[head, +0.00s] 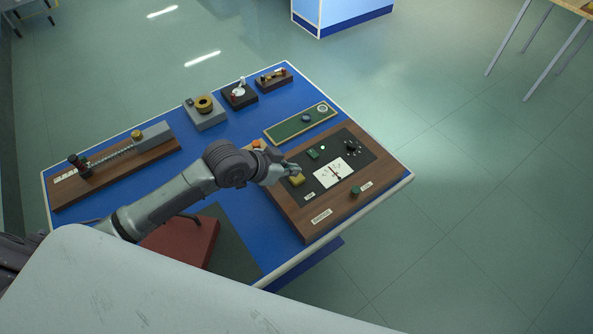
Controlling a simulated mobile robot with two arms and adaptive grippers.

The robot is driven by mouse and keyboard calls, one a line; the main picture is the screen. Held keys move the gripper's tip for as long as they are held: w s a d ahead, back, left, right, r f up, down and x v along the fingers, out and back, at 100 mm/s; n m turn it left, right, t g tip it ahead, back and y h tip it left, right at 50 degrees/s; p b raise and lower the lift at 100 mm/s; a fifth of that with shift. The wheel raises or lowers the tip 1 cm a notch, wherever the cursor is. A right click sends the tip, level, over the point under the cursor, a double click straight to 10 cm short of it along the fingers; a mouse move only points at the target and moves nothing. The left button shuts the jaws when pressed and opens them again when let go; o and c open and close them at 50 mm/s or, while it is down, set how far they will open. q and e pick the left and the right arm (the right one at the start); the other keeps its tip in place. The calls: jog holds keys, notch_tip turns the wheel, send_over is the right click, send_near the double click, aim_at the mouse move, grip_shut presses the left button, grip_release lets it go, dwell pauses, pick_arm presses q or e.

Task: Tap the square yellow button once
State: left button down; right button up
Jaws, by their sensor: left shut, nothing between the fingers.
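The square yellow button (297,180) sits at the left side of the dark panel (310,190) on a wooden board (323,223), on the blue bench. My left gripper (297,169) is shut and empty. Its fingertips are over the board right beside the yellow button, just above it in the picture. I cannot tell whether they touch it. My left arm comes in from the left across the bench. My right gripper is not in view.
A green tray (290,130), small instruments and a long rail device (115,163) stand farther back and left. A red block (185,240) lies nearer.

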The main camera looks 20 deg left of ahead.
pick_arm(q)
jog(key=v, duration=0.7)
jog(key=shift+r+b, duration=0.2)
jog(key=shift+b, duration=0.25)
